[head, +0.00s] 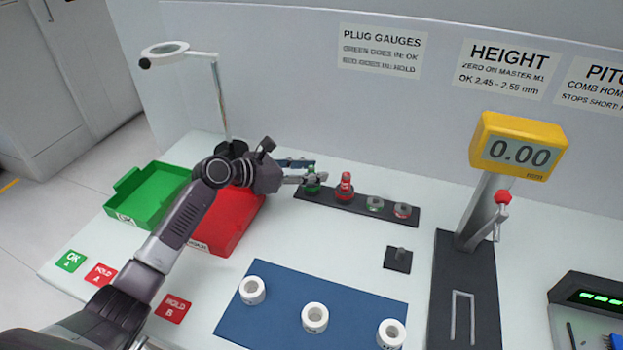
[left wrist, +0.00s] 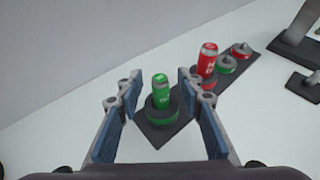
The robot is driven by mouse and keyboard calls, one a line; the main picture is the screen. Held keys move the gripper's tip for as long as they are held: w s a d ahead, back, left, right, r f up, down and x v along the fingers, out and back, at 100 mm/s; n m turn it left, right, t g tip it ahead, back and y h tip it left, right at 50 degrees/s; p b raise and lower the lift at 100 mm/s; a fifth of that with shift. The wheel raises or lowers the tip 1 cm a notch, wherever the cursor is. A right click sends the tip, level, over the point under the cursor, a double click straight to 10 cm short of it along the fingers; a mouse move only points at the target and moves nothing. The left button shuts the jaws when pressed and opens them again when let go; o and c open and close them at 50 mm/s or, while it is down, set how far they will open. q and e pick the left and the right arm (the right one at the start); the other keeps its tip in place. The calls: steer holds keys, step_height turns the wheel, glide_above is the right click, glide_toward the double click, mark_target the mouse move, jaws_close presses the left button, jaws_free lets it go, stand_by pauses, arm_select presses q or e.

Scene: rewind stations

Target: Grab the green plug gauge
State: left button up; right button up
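The green plug gauge (left wrist: 160,97) stands upright in the end seat of a dark rack (head: 388,209), with a green ring around its base. In the head view the green gauge (head: 312,183) is partly covered by my left gripper (head: 310,179). In the left wrist view my left gripper (left wrist: 158,105) is open, its two blue-padded fingers on either side of the gauge, with gaps visible on both sides. The red plug gauge (head: 345,187) stands beside it in the rack and also shows in the left wrist view (left wrist: 207,62). My right gripper is not in view.
A green bin (head: 118,208) and a red bin (head: 213,246) stand left of the rack. A blue mat (head: 270,318) with white ring parts lies in front. A height gauge (head: 478,215) with a yellow display stands at right. The wall is close behind the rack.

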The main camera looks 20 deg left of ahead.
arm_select(q)
jaws_close()
steer(key=shift+r, duration=0.1)
stand_by(0.3)
